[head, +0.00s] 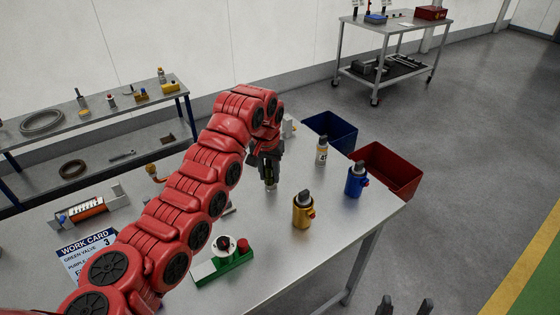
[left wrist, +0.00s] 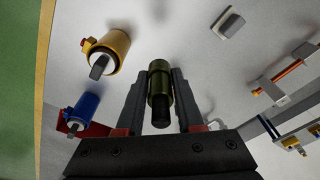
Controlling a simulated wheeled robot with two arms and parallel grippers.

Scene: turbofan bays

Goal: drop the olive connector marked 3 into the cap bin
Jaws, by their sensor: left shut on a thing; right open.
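My left gripper (head: 269,172) is shut on an olive connector (left wrist: 160,88), a dark green cylinder with a black end, held between the two fingers. In the head view the gripper points down over the table, left of the gold valve, and mostly hides the connector. No mark 3 can be read on it. A blue bin (head: 331,133) and a red bin (head: 384,171) stand beyond the table's far right edge; I cannot tell which is the cap bin. My right gripper (head: 405,306) is open and empty at the bottom edge of the head view.
A gold valve (head: 303,211), a blue valve (head: 356,180) and a small bottle (head: 322,151) stand on the table's right part. A green fixture (head: 223,264) and work card (head: 88,254) lie nearer. My left arm crosses the table.

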